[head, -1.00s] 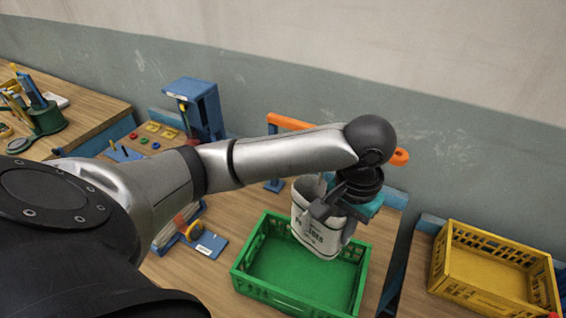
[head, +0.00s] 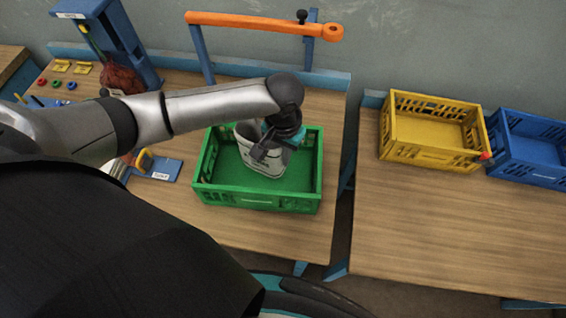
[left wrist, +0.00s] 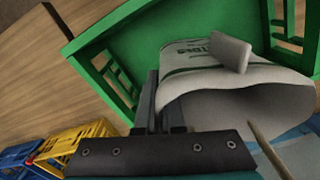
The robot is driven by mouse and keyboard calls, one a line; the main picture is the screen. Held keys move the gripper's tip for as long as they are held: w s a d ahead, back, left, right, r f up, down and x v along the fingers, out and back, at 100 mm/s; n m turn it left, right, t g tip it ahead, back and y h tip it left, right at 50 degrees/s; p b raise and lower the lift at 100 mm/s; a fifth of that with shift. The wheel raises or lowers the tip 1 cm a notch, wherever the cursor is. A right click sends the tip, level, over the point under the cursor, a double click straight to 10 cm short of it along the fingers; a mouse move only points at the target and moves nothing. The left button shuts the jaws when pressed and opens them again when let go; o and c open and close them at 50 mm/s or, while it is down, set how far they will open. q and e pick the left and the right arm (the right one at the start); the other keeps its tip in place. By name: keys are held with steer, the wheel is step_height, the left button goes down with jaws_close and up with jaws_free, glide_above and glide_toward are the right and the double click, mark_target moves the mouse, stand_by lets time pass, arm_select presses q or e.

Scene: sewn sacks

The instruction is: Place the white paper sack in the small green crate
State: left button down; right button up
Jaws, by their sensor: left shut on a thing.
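The white paper sack (head: 262,168), open at its top and with dark print, is upright within the outline of the small green crate (head: 256,202). My left gripper (head: 260,152) is shut on the sack near its upper rim, on the side toward the right. In the left wrist view the sack (left wrist: 190,58) lies close to the fingers, with the green crate's rim (left wrist: 107,33) behind it. I cannot tell whether the sack's bottom touches the crate floor. My right gripper is not in view.
An orange bar (head: 262,22) on blue posts stands behind the green crate. A blue fixture (head: 105,40) and small parts are at the left. A yellow crate (head: 432,157) and a blue crate (head: 530,165) stand on the right table (head: 440,225), whose front is bare.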

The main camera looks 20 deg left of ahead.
arm_select(q)
step_height(320, 180, down, 4)
steer(key=shift+r, duration=0.1)
steer(key=shift+f, duration=0.25)
steer(key=c, duration=1)
jaws_free()
steer(key=shift+c, duration=0.2)
steer(key=shift+r, duration=0.1)
step_height(320, 180, up, 12)
steer(key=shift+r+p, duration=0.1)
steer(key=shift+p, duration=0.45)
